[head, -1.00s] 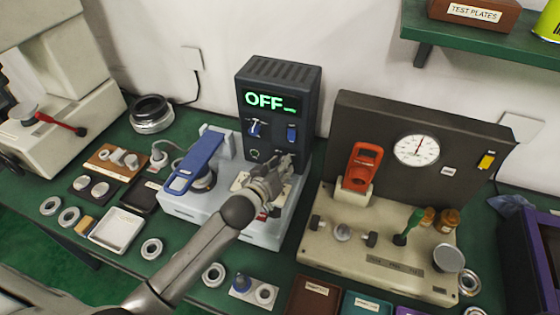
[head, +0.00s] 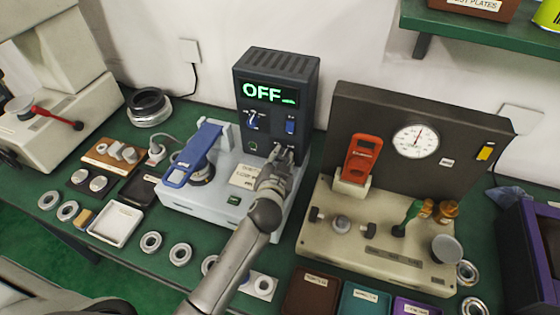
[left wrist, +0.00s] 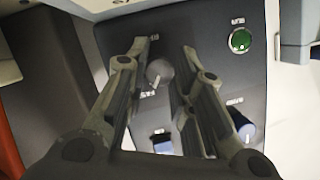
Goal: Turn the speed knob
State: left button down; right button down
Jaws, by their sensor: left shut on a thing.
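The dark control box (head: 275,75) stands on the pale blue-grey machine base (head: 185,208), and its green display (head: 268,93) reads OFF. A grey round speed knob (left wrist: 158,74) shows in the left wrist view between my left gripper's fingers. My left gripper (head: 284,153) is at the lower right of the panel in the head view and hides the knob there. My right gripper is not in view.
The panel also has a blue selector (head: 252,120), a blue switch (head: 290,127) and a green button (head: 253,146). A blue lever (head: 193,155) is on the left of the base. A gauge station (head: 450,125) stands to the right. Rings and trays lie along the front.

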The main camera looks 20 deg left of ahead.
pick_arm(q)
jog(key=shift+m, duration=0.4)
jog(key=c, duration=1.2)
grip_release()
jog(key=shift+c, duration=0.2)
jog(key=v, duration=1.2)
jog(key=shift+d, duration=0.15)
